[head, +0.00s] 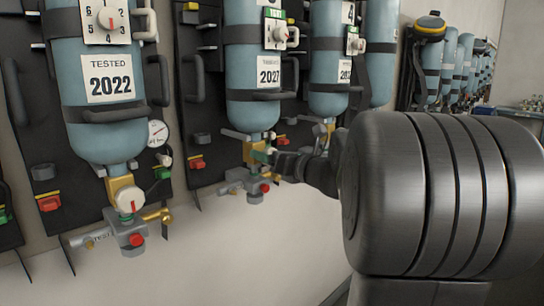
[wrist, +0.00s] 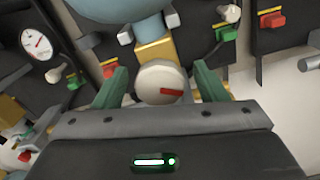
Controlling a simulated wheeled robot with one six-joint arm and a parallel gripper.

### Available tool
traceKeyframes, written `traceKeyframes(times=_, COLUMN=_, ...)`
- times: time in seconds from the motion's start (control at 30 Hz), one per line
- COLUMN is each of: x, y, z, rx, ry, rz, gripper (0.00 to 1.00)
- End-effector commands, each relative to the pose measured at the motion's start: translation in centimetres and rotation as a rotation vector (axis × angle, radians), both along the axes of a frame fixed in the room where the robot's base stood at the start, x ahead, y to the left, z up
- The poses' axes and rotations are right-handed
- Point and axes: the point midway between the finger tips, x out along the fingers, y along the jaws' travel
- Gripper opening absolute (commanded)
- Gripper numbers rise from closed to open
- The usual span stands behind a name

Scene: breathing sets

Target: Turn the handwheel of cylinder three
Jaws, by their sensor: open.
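The handwheel (wrist: 161,82) is a round white knob with a red bar, on a brass valve block (wrist: 156,50) under a blue cylinder (wrist: 112,8). In the wrist view my gripper (wrist: 161,80) is open, with one green finger on each side of the handwheel; I cannot tell whether they touch it. In the head view my gripper (head: 268,156) is at the brass valve of the cylinder labelled 2027 (head: 252,65). The handwheel there is hidden by my gripper.
A nearer cylinder (head: 100,60) labelled 2022 has its own white handwheel (head: 130,200). Another cylinder (head: 328,65) stands to the right, with more on the far wall. Black backplates, handles and red clips crowd the valves. The pale wall below is clear.

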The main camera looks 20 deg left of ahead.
Motion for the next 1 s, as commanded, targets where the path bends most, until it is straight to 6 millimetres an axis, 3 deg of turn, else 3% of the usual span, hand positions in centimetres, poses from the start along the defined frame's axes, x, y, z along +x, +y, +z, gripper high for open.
traceKeyframes(times=0.03, x=0.00, y=-0.01, z=0.00, rx=0.000, ry=0.000, rz=0.000, gripper=0.66)
traceKeyframes(times=0.27, x=-0.02, y=-0.02, z=0.00, rx=0.000, ry=0.000, rz=0.000, gripper=0.21)
traceKeyframes(times=0.67, x=-0.06, y=-0.02, z=-0.11, rx=-0.025, ry=-0.063, rz=0.000, gripper=0.21)
traceKeyframes(times=1.0, x=-0.16, y=0.04, z=-0.34, rx=-0.125, ry=-0.304, rz=-0.001, gripper=0.21)
